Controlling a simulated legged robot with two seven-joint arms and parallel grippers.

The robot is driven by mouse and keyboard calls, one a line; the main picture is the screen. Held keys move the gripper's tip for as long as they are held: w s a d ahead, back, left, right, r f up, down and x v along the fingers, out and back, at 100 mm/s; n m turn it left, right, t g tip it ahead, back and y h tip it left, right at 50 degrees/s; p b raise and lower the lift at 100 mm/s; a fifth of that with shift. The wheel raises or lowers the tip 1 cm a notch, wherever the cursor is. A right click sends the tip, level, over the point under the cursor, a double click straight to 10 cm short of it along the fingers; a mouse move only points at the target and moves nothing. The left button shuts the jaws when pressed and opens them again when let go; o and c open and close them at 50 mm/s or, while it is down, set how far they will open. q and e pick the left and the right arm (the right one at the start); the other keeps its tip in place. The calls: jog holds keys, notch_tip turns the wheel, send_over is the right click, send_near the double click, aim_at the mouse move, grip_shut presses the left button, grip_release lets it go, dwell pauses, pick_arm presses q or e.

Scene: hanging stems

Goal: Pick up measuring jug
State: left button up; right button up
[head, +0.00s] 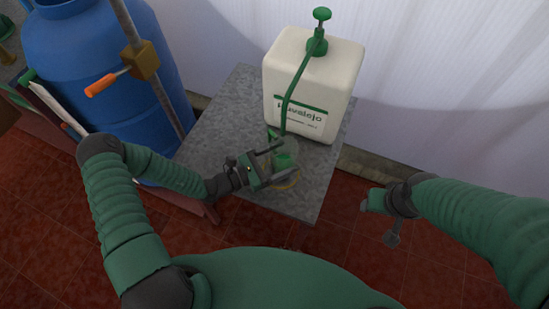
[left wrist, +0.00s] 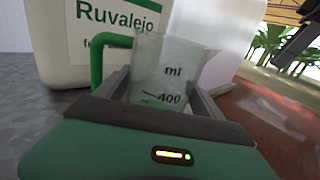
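The measuring jug (head: 286,151) is clear with green parts and is on the grey table below the sprayer tank's hose. In the left wrist view the jug (left wrist: 172,72) shows "ml" and "400" marks, with its green handle on the left. My left gripper (head: 274,163) has its fingers spread, one on each side of the jug; its fingers also show in the left wrist view (left wrist: 160,100). Whether both fingers press on the jug cannot be told. My right gripper (head: 383,220) hangs over the floor right of the table, away from the jug, its fingers unclear.
A white Ruvalejo tank (head: 311,80) with a green pump and hose stands right behind the jug. A blue barrel (head: 95,60) and a metal pole with an orange handle (head: 101,85) are at the left. The grey table (head: 215,130) is bare on its left.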

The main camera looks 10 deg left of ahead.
aim_at(294, 146)
pick_arm(q)
jog(key=shift+a, duration=0.1)
jog(key=shift+c, duration=2.3)
jog(key=shift+d, duration=0.8)
jog(key=shift+c, duration=0.5)
jog(key=shift+a+r, duration=0.1)
jog(key=shift+r, duration=0.3)
jog(key=r, duration=0.1)
jog(key=a+r, duration=0.1)
jog(key=shift+a+r+p, duration=0.3)
jog(key=shift+r+p, duration=0.05)
jog(key=shift+r, duration=0.05)
jog(key=s+a, duration=0.2)
jog(key=a, duration=0.5)
jog(key=s+a+r, duration=0.1)
jog(key=s+a, duration=0.1)
jog(key=a, duration=0.5)
jog(key=shift+s+r, duration=0.15)
jog(key=shift+s, duration=0.2)
